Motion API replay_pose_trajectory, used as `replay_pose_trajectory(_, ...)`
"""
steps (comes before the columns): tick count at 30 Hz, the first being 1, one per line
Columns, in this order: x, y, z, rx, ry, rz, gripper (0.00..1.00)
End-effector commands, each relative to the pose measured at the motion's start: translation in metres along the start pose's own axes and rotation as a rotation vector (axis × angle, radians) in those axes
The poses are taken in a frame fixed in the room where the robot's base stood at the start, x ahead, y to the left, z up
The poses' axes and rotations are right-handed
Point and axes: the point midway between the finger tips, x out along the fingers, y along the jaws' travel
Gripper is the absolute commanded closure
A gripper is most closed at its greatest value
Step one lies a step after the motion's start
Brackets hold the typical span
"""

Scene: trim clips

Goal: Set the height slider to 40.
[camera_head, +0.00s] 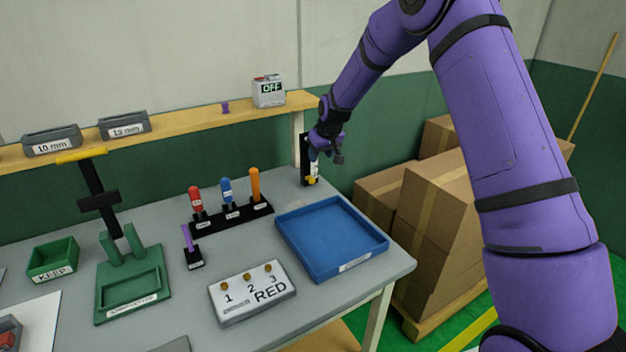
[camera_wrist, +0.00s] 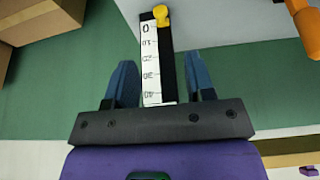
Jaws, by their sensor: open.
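The height slider (camera_head: 306,172) is a black upright post with a white number scale (camera_wrist: 149,60), standing at the back right of the workbench. Its yellow knob (camera_head: 311,181) is at the bottom of the post. In the wrist view the yellow knob (camera_wrist: 161,15) sits by the 0 mark, and the scale runs upside down from 0 towards 40 near my gripper. My gripper (camera_wrist: 163,68) is open and empty, its two blue fingers to either side of the post in the picture and apart from the knob. In the head view my gripper (camera_head: 318,153) is above the knob, in front of the post.
A blue tray (camera_head: 345,265) lies in front of the slider. A rack with red, blue and orange handles (camera_head: 232,217) stands to its left. A shelf (camera_head: 200,122) runs behind, with a box reading OFF (camera_head: 268,93). Cardboard boxes (camera_head: 435,200) are stacked right of the bench.

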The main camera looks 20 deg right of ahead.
Motion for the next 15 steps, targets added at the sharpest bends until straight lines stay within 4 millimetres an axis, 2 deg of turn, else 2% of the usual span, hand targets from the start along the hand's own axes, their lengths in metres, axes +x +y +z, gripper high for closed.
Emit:
replay_pose_trajectory(1,0.011,0.000,0.000,-0.001,-0.003,-0.003,0.51)
replay_pose_trajectory(3,0.020,0.001,-0.001,-0.002,-0.001,-0.004,0.51)
replay_pose_trajectory(10,0.038,0.001,-0.001,-0.004,-0.002,-0.006,0.51)
replay_pose_trajectory(15,0.065,0.000,0.000,-0.004,-0.003,-0.006,0.51)
